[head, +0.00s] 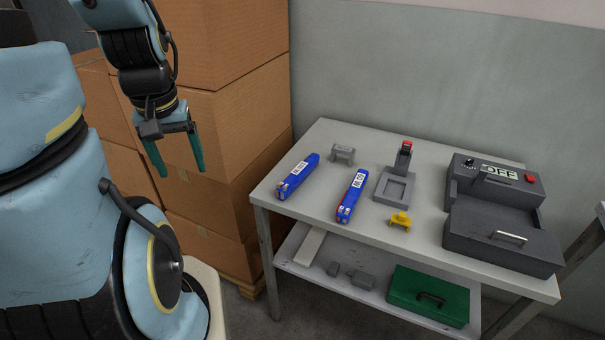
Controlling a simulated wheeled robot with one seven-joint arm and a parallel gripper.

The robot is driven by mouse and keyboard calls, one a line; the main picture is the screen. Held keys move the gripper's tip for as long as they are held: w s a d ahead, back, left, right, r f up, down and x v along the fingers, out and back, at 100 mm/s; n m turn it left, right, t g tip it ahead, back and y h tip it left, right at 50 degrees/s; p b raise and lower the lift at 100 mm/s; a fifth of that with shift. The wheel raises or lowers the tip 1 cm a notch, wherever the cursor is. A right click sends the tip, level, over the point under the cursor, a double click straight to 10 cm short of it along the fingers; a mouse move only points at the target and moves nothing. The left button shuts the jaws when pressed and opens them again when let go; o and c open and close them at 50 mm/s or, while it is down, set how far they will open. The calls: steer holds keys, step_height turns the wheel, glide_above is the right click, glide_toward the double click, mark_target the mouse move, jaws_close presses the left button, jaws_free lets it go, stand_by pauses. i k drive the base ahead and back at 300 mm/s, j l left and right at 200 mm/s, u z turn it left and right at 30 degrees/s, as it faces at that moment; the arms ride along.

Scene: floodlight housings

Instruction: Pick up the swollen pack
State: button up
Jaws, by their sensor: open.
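Two blue packs with white labels lie on the grey table (325,133). The left pack (307,168) lies near the table's left edge, and the right pack (356,187) lies nearer the middle. I cannot tell from this view which of them is swollen. My gripper (181,173) has two green fingers, spread apart with nothing between them. It hangs in front of the cardboard boxes, left of the table and apart from both packs.
A grey bracket (343,152), a grey fixture with a red top (393,187), a yellow piece (400,221) and a dark grey box marked OFF (500,235) share the tabletop. A green case (415,300) sits on the lower shelf. Cardboard boxes (235,120) stand left of the table.

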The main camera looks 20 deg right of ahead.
mark_target(285, 189)
steer(key=i+j+z, duration=0.3)
steer(key=j, duration=0.25)
steer(key=i+j+z, duration=0.15)
steer(key=j, duration=0.15)
steer(key=i+j+z, duration=0.15)
steer(key=j, duration=0.2)
